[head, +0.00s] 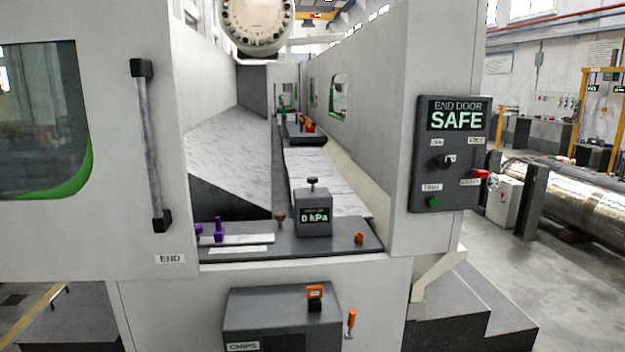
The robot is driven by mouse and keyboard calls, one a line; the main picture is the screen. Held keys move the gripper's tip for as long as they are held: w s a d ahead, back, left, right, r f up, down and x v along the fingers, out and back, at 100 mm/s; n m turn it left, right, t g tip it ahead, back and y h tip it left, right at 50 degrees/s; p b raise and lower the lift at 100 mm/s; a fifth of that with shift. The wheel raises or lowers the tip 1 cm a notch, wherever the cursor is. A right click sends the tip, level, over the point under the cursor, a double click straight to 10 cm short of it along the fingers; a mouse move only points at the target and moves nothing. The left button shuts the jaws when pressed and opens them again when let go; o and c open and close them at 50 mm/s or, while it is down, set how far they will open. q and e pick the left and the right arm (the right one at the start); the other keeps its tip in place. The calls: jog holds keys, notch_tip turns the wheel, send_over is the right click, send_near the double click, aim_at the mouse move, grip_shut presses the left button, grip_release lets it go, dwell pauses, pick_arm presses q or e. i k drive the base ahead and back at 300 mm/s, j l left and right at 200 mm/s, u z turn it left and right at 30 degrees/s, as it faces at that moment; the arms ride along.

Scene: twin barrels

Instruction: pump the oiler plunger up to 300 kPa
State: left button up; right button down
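The oiler (313,213) is a grey box on a dark shelf inside the machine's end opening. Its small display (315,217) reads 0 kPa. The plunger (312,185) is a dark knob on a short stem, standing up from the top of the box. Nothing touches it. Neither my left nor my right gripper shows in the head view.
The shelf (340,238) also bears purple pieces (218,229), a brown knob (280,217) and an orange knob (359,238). A panel (450,153) reading END DOOR SAFE is at the right. A CHIPS box (270,325) juts out below. A door handle (151,145) is at left.

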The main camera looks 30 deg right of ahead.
aim_at(311, 180)
jog(key=i+z, duration=0.4)
jog(key=i, duration=0.65)
